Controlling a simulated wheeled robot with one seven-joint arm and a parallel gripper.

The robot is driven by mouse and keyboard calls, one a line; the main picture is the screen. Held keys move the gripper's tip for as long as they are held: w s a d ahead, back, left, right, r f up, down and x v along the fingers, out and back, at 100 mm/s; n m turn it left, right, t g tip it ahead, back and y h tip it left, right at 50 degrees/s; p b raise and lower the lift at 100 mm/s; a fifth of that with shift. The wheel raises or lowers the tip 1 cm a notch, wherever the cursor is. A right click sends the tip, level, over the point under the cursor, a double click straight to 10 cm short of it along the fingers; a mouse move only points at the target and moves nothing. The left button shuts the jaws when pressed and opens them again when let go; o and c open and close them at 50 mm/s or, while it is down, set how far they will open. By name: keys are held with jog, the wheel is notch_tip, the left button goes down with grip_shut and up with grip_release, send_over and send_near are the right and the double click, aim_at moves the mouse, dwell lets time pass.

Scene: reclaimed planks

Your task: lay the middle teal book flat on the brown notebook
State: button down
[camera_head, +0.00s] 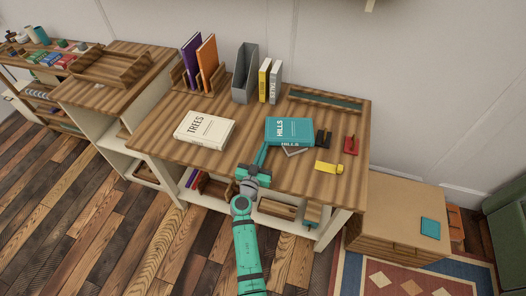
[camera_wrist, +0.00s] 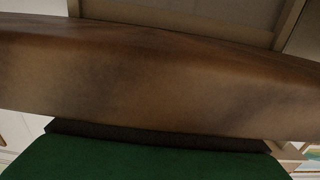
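A teal book marked HILLS (camera_head: 289,130) lies on the right half of the wooden table, with its cover up. A thin grey edge (camera_head: 295,152) shows under its front side; I cannot tell what it belongs to. My gripper (camera_head: 261,156) is at the table's front edge, its tip close to the teal book's front left corner. I cannot tell whether it touches the book or how its fingers stand. I cannot make out a brown notebook.
A cream book marked TREES (camera_head: 204,130) lies flat left of the teal book. Purple and orange books (camera_head: 206,57), a grey file holder (camera_head: 245,73) and two upright books stand behind. A yellow item (camera_head: 328,168), a black item (camera_head: 322,139) and a red item (camera_head: 351,145) lie right.

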jog(key=shift+w+d, duration=0.1)
jog(key=shift+w, duration=0.15)
jog(key=shift+s, duration=0.15)
jog(key=shift+s+a, duration=0.35)
jog(key=shift+s, duration=0.9)
jog(key=shift+s+a, duration=0.4)
jog(key=shift+s, duration=0.2)
